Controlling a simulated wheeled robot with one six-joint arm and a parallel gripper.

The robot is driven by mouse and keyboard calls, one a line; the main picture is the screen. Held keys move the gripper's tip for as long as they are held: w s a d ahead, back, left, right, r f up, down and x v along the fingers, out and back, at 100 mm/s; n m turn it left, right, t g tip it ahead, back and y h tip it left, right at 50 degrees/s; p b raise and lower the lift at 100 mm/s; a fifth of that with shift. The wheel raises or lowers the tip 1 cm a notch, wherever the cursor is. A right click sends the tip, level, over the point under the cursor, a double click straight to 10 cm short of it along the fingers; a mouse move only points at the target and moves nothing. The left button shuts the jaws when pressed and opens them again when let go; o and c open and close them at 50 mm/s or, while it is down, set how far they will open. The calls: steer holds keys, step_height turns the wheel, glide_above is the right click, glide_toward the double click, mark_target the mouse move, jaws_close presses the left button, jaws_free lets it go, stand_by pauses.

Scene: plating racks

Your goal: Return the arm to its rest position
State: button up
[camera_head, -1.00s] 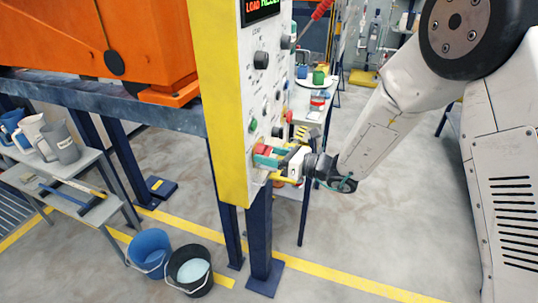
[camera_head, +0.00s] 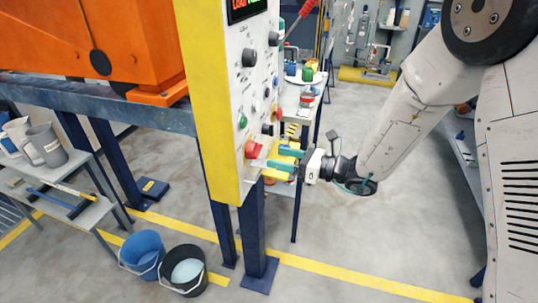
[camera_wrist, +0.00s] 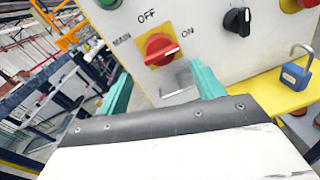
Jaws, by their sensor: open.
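My gripper (camera_head: 280,158) is open, with teal fingers, in front of the lower part of the white and yellow control panel (camera_head: 215,100). In the wrist view the two fingers (camera_wrist: 163,85) stand apart, with nothing held between them. Beyond them is the red MAIN rotary switch (camera_wrist: 160,48) on its yellow plate, between the OFF and ON labels. The switch also shows in the head view as a red knob (camera_head: 252,149), left of the fingertips. My arm reaches in from the right.
A blue padlock (camera_wrist: 295,76) sits on a yellow ledge (camera_wrist: 270,95) right of the fingers. A black knob (camera_wrist: 238,21) is above. Two buckets (camera_head: 186,272) stand on the floor at left. A bench with small items (camera_head: 305,90) is behind the panel. Open floor lies at right.

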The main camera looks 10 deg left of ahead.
steer(key=shift+s+d, duration=0.1)
steer(key=shift+d, duration=0.4)
steer(key=s+d+r+n+g+h, duration=0.25)
steer(key=s+n+g, duration=0.25)
steer(key=s+n, duration=0.3)
steer(key=s+d+r+n+g+h, duration=0.1)
steer(key=s+d+n+g+h, duration=0.4)
steer(key=s, duration=0.4)
steer(key=s+d+r+n+t+h, duration=0.2)
steer(key=s+d+r+n+h, duration=0.1)
steer(key=d, duration=0.5)
steer(key=s+d+r+n+t+h, duration=0.3)
steer(key=s+d, duration=0.3)
steer(key=d, duration=0.2)
steer(key=s+d+r+n+t+h, duration=0.2)
steer(key=s+d+r+n+h, duration=0.1)
steer(key=d, duration=0.4)
step_height(320, 180, up, 2)
steer(key=shift+s+d+r+n+h, duration=0.15)
steer(key=shift+s+d+n+h, duration=0.3)
steer(key=shift+s, duration=0.3)
